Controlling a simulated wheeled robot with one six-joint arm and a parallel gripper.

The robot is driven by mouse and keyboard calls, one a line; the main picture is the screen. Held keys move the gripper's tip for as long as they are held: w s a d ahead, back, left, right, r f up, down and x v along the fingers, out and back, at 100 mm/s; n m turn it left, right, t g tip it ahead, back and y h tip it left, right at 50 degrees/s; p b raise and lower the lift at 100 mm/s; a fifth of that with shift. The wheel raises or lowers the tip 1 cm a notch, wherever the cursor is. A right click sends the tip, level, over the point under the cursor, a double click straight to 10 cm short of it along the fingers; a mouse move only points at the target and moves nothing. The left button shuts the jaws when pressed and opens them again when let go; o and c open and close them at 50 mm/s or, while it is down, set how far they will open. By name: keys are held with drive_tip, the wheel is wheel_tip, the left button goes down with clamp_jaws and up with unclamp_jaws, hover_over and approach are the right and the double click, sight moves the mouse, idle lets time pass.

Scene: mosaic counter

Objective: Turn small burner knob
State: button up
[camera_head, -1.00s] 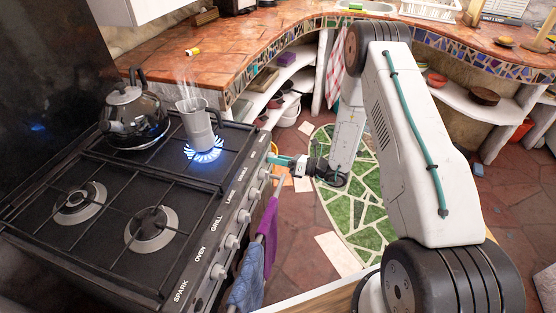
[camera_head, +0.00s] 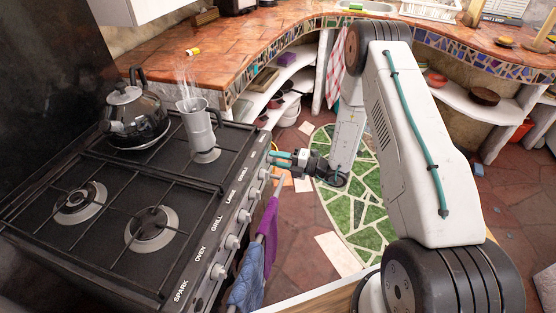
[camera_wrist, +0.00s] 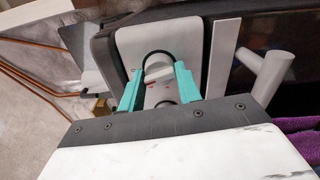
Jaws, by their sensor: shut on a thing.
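The stove's front panel (camera_head: 205,268) carries a row of pale knobs along its edge. My gripper (camera_head: 271,158) is at the far end of this row, reaching in from the right. In the wrist view its two teal fingers (camera_wrist: 158,80) are shut on a pale grey knob (camera_wrist: 157,68), one finger on each side. The knob sits on a light plate with small red marks. In the head view the held knob is mostly hidden by the fingers. A grey moka pot (camera_head: 200,128) with steam above stands on the far burner, with no flame showing under it.
A dark kettle (camera_head: 136,117) stands at the back left of the stove. A purple cloth (camera_head: 270,232) and a blue cloth (camera_head: 246,283) hang from the oven rail (camera_head: 277,190), below the knobs. Open floor lies right of the stove.

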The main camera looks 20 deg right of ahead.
drive_tip(key=shift+d+m, duration=0.1)
drive_tip(key=shift+m, duration=1.3)
drive_tip(key=o, duration=1)
drive_tip(key=shift+c, duration=0.2)
drive_tip(key=v, duration=0.8)
